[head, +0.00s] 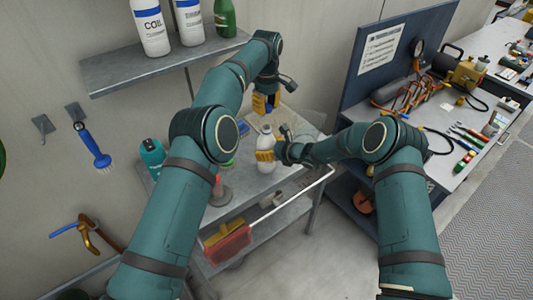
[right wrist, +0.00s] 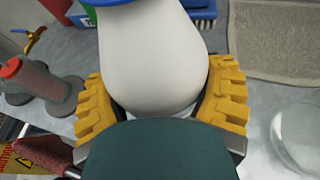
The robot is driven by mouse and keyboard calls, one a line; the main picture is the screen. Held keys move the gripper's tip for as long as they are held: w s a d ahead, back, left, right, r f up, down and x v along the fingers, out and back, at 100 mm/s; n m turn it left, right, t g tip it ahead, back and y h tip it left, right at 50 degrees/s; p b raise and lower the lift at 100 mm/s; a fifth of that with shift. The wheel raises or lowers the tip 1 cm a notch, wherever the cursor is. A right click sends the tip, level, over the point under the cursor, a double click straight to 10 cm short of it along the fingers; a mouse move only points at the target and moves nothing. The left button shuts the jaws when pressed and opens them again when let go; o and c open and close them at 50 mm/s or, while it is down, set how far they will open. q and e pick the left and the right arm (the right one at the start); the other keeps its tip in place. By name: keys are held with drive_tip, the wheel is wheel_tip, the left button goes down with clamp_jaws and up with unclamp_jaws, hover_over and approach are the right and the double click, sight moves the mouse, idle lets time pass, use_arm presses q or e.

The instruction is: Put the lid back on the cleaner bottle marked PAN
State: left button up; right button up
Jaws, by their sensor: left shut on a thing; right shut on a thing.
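A white bottle (head: 266,141) stands upright at the metal table, its narrow top uncovered in the head view. My right gripper (head: 267,154) is shut around its body. In the right wrist view the white bottle (right wrist: 155,55) fills the middle between the yellow finger pads, with a blue edge at the top of the picture. My left gripper (head: 266,103) is above the bottle's top, shut on a small blue lid (head: 268,107), mostly hidden by the fingers. A gap shows between lid and bottle. The marking PAN cannot be read in either view.
A teal bottle (head: 152,155) stands at the table's left. A grey holder with a red top (right wrist: 40,82), a grey cloth (right wrist: 272,42) and a clear round dish (right wrist: 298,135) are near the held bottle. A shelf (head: 110,76) with bottles and a blue-grey panel (head: 385,75) flank my arms.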

use_arm(q)
drive_tip(key=shift+f, duration=2.5)
drive_tip(key=shift+f, duration=0.9)
drive_tip(key=shift+f, duration=0.5)
use_arm(e)
clamp_jaws()
use_arm(q)
drive_tip(key=m, duration=0.6)
drive_tip(key=shift+m, duration=0.3)
drive_tip(key=o, duration=0.7)
drive_tip(key=shift+c, duration=0.2)
